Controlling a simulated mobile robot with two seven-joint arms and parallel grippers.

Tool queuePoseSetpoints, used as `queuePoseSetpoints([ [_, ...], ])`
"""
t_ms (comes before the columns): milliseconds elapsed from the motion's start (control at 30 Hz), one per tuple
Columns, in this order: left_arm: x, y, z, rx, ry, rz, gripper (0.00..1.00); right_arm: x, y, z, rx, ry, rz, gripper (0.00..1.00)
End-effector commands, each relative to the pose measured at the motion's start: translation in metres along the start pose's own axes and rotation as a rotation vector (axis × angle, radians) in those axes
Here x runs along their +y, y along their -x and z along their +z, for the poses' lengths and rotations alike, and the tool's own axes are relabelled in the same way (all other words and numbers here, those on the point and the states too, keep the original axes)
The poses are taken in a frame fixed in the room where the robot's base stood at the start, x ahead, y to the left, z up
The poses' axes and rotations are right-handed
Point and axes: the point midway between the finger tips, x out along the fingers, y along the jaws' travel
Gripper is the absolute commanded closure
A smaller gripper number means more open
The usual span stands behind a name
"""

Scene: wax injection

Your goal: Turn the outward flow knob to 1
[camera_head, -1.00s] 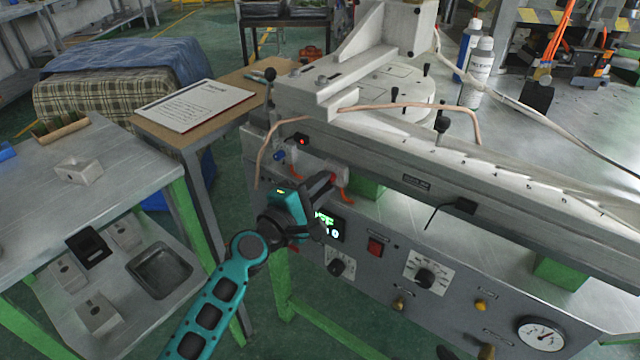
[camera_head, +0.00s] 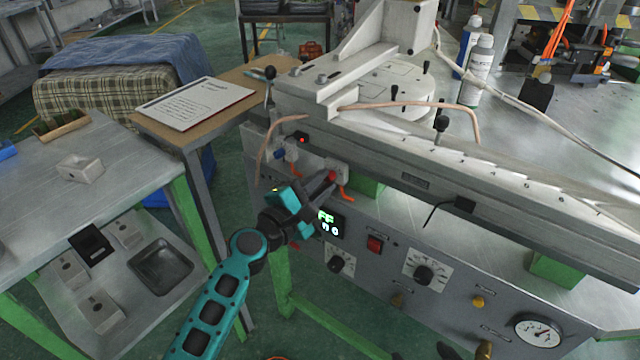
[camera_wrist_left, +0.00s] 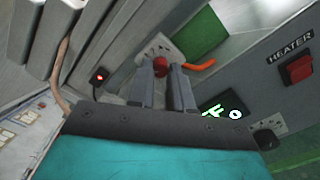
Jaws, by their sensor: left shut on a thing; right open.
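A small red knob (camera_head: 332,175) sits on a pale valve block on the front of the grey machine (camera_head: 385,260). It also shows in the left wrist view (camera_wrist_left: 159,63). I take it for the outward flow knob; no label or number beside it is legible. My left gripper (camera_head: 324,182) reaches it from the lower left. In the left wrist view, the gripper's two fingers (camera_wrist_left: 163,70) are shut on the red knob, one on each side, and partly hide it. An orange lever (camera_wrist_left: 200,66) sticks out beside the knob. My right gripper is not in view.
A second valve with a blue knob (camera_head: 280,155) is left of the gripper. The lit display (camera_head: 328,223) is just below the gripper. A red heater switch (camera_head: 374,244), dials (camera_head: 424,273) and a gauge (camera_head: 539,331) line the front panel. A side table (camera_head: 75,165) stands left.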

Motion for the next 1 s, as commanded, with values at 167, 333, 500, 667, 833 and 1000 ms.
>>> queuePoseSetpoints([
  [167,0.000,0.000,0.000,0.000,-0.001,-0.001,0.72,0.000,0.000,0.000,-0.001,0.000,-0.001,0.19],
  [333,0.000,0.000,0.000,0.000,-0.001,-0.001,0.55,-0.001,0.000,0.000,-0.001,0.000,-0.001,0.19],
  [500,0.000,0.000,0.000,0.000,-0.002,0.000,0.55,0.000,0.000,0.000,-0.001,0.001,-0.002,0.19],
  [667,0.000,0.004,0.000,0.001,-0.002,0.000,0.55,0.000,0.001,-0.001,0.000,0.002,-0.002,0.19],
  [833,0.000,0.028,0.000,0.002,-0.002,-0.001,0.55,0.000,0.003,-0.004,0.000,0.002,-0.002,0.19],
  [1000,-0.001,0.066,-0.001,0.002,-0.004,-0.003,0.55,0.000,0.003,-0.004,0.001,0.002,-0.002,0.19],
])
